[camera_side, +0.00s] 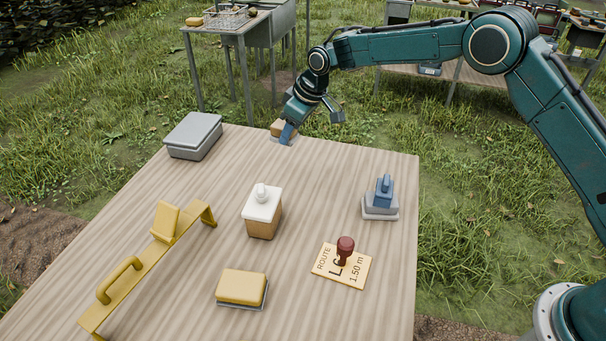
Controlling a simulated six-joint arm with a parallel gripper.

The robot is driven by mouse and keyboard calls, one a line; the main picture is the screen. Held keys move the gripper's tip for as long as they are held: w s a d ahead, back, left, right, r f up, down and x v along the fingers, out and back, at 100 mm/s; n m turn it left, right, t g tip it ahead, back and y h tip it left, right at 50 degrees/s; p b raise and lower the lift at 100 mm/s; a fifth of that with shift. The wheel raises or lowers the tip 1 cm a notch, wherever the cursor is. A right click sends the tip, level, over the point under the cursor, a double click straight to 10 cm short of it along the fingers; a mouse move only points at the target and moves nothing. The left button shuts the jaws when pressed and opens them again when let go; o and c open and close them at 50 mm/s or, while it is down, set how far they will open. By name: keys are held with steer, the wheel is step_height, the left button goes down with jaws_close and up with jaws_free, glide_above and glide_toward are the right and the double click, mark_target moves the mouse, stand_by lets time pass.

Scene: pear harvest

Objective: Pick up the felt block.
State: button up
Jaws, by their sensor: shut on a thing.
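My gripper (287,132) is at the far edge of the wooden table, pointing down. It is shut on a small block with a tan top and a greyish lower part, which looks like the felt block (276,127). The gripper's blue finger covers the block's right part. I cannot tell whether the block touches the table or is slightly above it.
A grey lidded box (193,134) stands left of the gripper. A white-topped wooden block (262,212), a blue-handled grey block (381,198), a red-knobbed stamp on a card (343,263), a yellow block on a grey base (241,288) and a yellow rail (140,277) stand nearer.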

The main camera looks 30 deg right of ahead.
mark_target(283, 124)
steer(key=shift+r, duration=3.05)
steer(key=shift+a, duration=0.1)
